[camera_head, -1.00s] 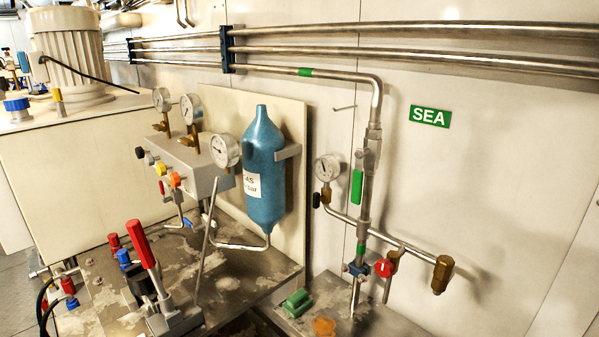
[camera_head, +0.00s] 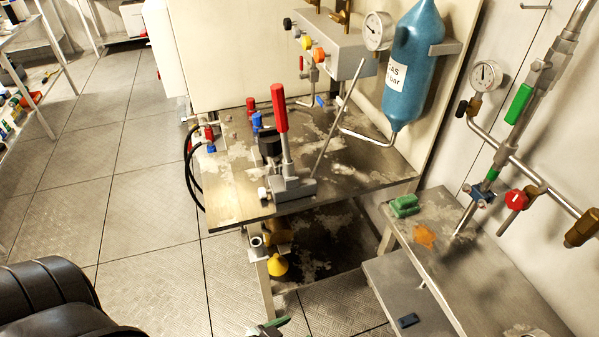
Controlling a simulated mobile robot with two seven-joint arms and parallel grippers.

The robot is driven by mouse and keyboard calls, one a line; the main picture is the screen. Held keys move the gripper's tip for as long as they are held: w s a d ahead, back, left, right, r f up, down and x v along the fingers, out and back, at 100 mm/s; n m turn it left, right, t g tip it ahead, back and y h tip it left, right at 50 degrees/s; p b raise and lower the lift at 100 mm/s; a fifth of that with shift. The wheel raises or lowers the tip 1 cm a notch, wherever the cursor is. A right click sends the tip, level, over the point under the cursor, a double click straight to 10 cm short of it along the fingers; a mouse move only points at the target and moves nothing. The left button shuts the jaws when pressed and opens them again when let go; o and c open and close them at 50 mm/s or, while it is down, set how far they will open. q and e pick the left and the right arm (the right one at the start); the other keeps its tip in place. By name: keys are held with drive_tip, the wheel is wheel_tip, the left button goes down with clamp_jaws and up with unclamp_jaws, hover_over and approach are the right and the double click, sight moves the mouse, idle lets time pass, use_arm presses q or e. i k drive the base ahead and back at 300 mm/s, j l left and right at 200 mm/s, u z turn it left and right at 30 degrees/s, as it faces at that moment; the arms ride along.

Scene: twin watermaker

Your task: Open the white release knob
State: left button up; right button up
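A small white knob (camera_head: 264,194), apparently the release knob, sits at the left front of the grey base of a hand pump (camera_head: 292,188). The pump has an upright lever with a red grip (camera_head: 279,108) and a black cylindrical part (camera_head: 270,145) beside it. The pump stands near the front edge of a stained metal bench (camera_head: 235,205). I cannot tell from the picture how far the knob is turned. I cannot make out either of my grippers in this view, and nothing touches the knob.
Red and blue fittings (camera_head: 256,121) stand behind the pump. A slanted metal rod (camera_head: 338,120) rises to its right. A blue bottle (camera_head: 408,75) hangs behind. A lower bench (camera_head: 470,240) stands at right. A black ribbed object (camera_head: 50,300) fills the lower left corner.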

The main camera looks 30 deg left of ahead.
sight(263, 192)
drive_tip(key=j+u, duration=0.15)
drive_tip(key=u, duration=0.25)
drive_tip(key=i+j+u, duration=0.1)
drive_tip(key=u, duration=0.25)
drive_tip(key=j+u, duration=0.15)
drive_tip(key=u, duration=0.25)
drive_tip(key=k, duration=0.25)
drive_tip(key=k+z, duration=0.2)
drive_tip(key=z, duration=0.2)
drive_tip(key=k+l+z, duration=0.1)
drive_tip(key=z, duration=0.3)
drive_tip(key=j+z, duration=0.1)
drive_tip(key=z, duration=0.3)
drive_tip(key=j+z, duration=0.1)
drive_tip(key=z, duration=0.65)
drive_tip(key=j, duration=0.65)
drive_tip(key=k+j, duration=0.15)
drive_tip(key=j, duration=1.15)
drive_tip(key=k, duration=0.05)
